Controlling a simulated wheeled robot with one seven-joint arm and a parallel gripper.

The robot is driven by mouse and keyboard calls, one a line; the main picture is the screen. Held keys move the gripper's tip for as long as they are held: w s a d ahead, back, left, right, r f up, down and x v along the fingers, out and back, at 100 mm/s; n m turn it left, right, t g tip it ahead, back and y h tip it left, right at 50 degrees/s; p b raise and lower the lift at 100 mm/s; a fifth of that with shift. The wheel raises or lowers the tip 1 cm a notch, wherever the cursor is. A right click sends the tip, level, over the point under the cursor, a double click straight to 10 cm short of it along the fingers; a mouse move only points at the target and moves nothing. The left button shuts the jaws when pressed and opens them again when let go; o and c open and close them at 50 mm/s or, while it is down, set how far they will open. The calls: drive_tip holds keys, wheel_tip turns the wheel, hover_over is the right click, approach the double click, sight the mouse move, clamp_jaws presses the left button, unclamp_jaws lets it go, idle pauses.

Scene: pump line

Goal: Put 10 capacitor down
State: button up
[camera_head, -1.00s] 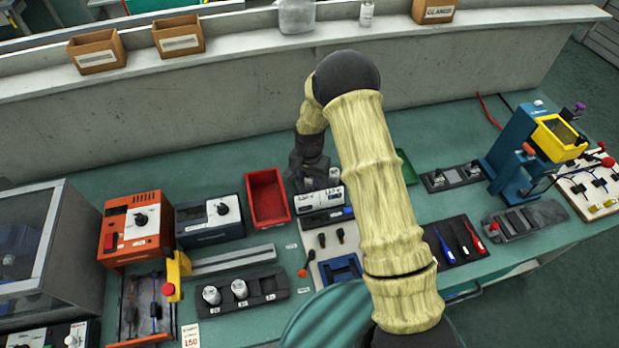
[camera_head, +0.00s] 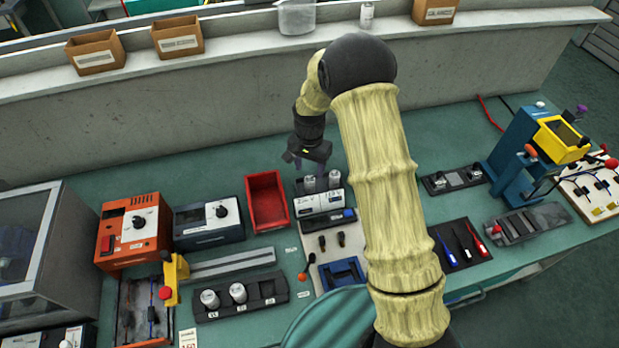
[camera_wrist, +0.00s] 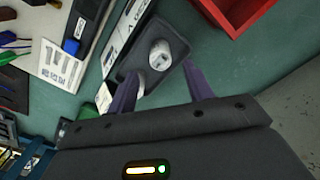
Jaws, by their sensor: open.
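My gripper (camera_head: 308,162) is open and empty, a little above and behind a dark holder (camera_wrist: 172,38) at the back of a white meter (camera_head: 320,202). Two silver capacitors stand upright in this holder: a left one (camera_head: 309,184) and a right one (camera_head: 335,179). In the wrist view, one capacitor (camera_wrist: 160,53) shows beyond and between the purple fingers (camera_wrist: 159,75), and the other (camera_wrist: 136,86) is partly hidden by a finger. Two more capacitors (camera_head: 210,298) (camera_head: 238,292) stand in the black rack (camera_head: 268,290) at the front. I cannot read which is marked 10.
A red bin (camera_head: 266,200) stands left of the meter. An orange device (camera_head: 134,228) and a dark device (camera_head: 208,222) are further left. A blue press (camera_head: 520,150) stands at the right. The bench behind the devices is clear up to the grey wall.

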sight(310, 178)
wheel_tip(310, 178, up, 5)
drive_tip(key=shift+r+b, duration=0.15)
drive_tip(key=shift+b, duration=0.15)
idle(0.4)
drive_tip(key=s+d+r+n+t, duration=0.1)
drive_tip(key=s+d+r, duration=0.1)
drive_tip(key=s+d, duration=0.2)
drive_tip(key=s+d+r+n, duration=0.2)
drive_tip(key=s+d+r, duration=0.1)
drive_tip(key=s, duration=0.7)
drive_tip(key=s+d+r+n+t, duration=0.1)
drive_tip(key=s+d+r+n, duration=0.1)
drive_tip(key=s, duration=0.6)
drive_tip(key=d+r, duration=0.1)
drive_tip(key=d, duration=0.1)
drive_tip(key=shift+d+r+t, duration=0.25)
drive_tip(key=shift+d+t, duration=0.05)
